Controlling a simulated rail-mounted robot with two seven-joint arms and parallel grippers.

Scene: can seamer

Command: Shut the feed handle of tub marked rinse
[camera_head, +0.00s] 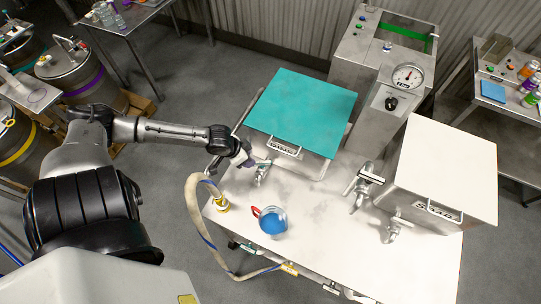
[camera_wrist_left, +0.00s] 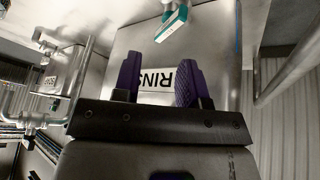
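The tub with a teal lid (camera_head: 302,110) stands at the back left of the white table. In the left wrist view, a label reading RINS (camera_wrist_left: 168,82), its end covered by a finger, shows on a tub's metal face. A teal-gripped handle (camera_wrist_left: 174,22) sticks out above it. A metal tap (camera_head: 262,172) is at the teal-lidded tub's front. My left gripper (camera_head: 245,159) is just left of this tap. In the wrist view its purple fingers (camera_wrist_left: 160,82) are apart with nothing visibly held between them. My right gripper is not in view.
A white-lidded tub (camera_head: 443,165) with a tap (camera_head: 395,228) stands at right. A jug with blue contents (camera_head: 272,221) and a hose (camera_head: 195,205) are at the table's front left. A gauge (camera_head: 408,77) stands behind. The table's front middle is clear.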

